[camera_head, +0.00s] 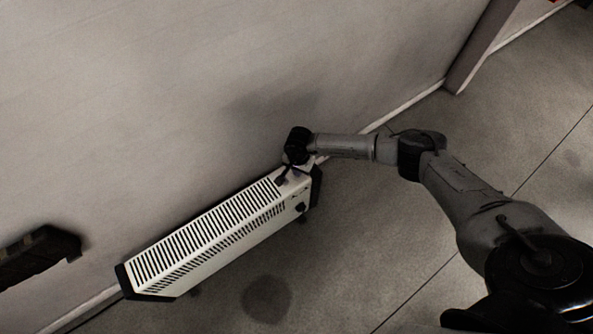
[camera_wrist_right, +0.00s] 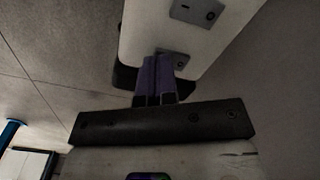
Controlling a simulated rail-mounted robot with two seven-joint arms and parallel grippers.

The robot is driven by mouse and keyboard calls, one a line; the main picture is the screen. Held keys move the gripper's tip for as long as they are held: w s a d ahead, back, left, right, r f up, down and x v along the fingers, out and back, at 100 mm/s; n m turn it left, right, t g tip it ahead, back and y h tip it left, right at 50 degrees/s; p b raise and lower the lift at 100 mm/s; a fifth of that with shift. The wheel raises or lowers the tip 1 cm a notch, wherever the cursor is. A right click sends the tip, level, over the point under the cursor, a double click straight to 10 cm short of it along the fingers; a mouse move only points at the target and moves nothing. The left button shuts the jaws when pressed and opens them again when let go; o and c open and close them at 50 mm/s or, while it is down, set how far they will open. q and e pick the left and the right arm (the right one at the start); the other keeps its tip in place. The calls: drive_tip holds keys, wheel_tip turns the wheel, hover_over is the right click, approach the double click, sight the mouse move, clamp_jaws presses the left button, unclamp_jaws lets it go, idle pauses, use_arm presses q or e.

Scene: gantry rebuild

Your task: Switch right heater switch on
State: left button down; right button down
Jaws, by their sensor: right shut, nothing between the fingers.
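The heater (camera_head: 205,238) is a long white box with slotted vents and black end caps, standing along the foot of the wall. My right gripper (camera_head: 281,181) is over the top of its right end. In the right wrist view the gripper (camera_wrist_right: 158,75) is shut and empty, its purple fingers pointing at the white heater top (camera_wrist_right: 150,30). A grey switch plate (camera_wrist_right: 180,58), the one nearer the black end cap, is partly hidden behind the fingertips. Whether they touch it, and its switch position, I cannot tell. A second grey switch plate (camera_wrist_right: 197,11) lies farther along.
A black knob (camera_head: 300,208) sits on the heater's front near the right end. The wall (camera_head: 200,90) rises close behind. The floor (camera_head: 350,250) in front is clear. A dark object (camera_head: 38,255) at the left edge is unclear.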

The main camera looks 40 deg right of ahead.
drive_tip(key=shift+f, duration=0.3)
drive_tip(key=shift+r, duration=0.15)
drive_tip(key=shift+r+p, duration=0.3)
drive_tip(key=shift+r, duration=0.2)
wheel_tip(320, 180, up, 3)
drive_tip(key=p, duration=0.2)
drive_tip(key=shift+r+p, duration=0.1)
drive_tip(key=shift+p, duration=0.25)
drive_tip(key=shift+r+p, duration=1.05)
drive_tip(key=shift+r, duration=0.25)
drive_tip(key=shift+a, duration=0.1)
